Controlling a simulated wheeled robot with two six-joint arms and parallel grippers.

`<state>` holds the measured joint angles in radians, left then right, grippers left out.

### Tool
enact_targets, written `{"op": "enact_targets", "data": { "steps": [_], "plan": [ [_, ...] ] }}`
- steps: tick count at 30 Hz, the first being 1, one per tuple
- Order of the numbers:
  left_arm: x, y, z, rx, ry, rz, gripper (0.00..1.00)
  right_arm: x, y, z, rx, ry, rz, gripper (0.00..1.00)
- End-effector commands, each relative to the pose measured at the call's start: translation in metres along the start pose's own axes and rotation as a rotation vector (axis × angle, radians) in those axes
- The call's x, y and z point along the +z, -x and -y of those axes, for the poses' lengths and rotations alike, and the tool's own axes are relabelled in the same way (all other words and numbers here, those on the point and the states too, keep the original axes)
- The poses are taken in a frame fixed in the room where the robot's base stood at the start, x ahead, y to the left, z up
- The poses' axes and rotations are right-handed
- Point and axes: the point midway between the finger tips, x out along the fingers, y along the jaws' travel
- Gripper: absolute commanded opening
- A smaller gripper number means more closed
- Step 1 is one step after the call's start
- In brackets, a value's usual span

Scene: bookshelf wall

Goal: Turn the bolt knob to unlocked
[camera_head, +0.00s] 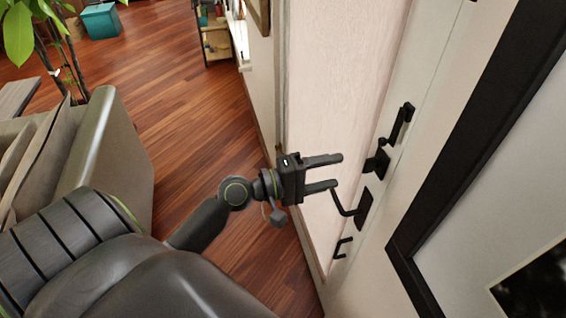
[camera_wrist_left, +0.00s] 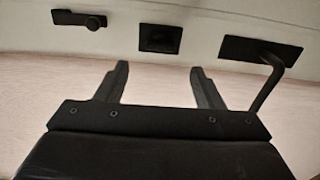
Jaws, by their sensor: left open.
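Black fittings sit in a row on the pale door. The middle one, a small square plate with a short knob, looks like the bolt knob (camera_head: 377,163); it also shows in the left wrist view (camera_wrist_left: 160,38). Its turned position is too small to tell. My left gripper (camera_head: 338,171) is open and empty, its fingers pointing at the door. In the left wrist view the fingertips (camera_wrist_left: 158,68) frame the knob from below, seemingly apart from it. My right gripper is not in view.
A lever handle (camera_head: 364,208) is close beside the lower finger; a black latch bar (camera_head: 402,122) sits above the knob. A black picture frame (camera_head: 412,270) hangs at right. A grey sofa (camera_head: 120,140) stands at left, with clear wooden floor (camera_head: 190,100) beyond.

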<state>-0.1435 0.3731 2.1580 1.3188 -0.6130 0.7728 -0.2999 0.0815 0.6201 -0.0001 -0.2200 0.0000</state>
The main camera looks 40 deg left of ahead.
Motion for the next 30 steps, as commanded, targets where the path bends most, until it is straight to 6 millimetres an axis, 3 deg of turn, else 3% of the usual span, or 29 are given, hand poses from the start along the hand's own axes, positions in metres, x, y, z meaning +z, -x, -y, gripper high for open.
{"op": "enact_targets", "data": {
  "steps": [15,30],
  "plan": [
    [0.001,0.067,0.003,-0.005,-0.003,0.003,0.62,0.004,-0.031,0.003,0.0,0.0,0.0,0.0],
    [0.0,0.096,0.001,-0.001,0.001,0.002,0.62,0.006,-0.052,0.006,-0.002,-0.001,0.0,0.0]
  ]
}}
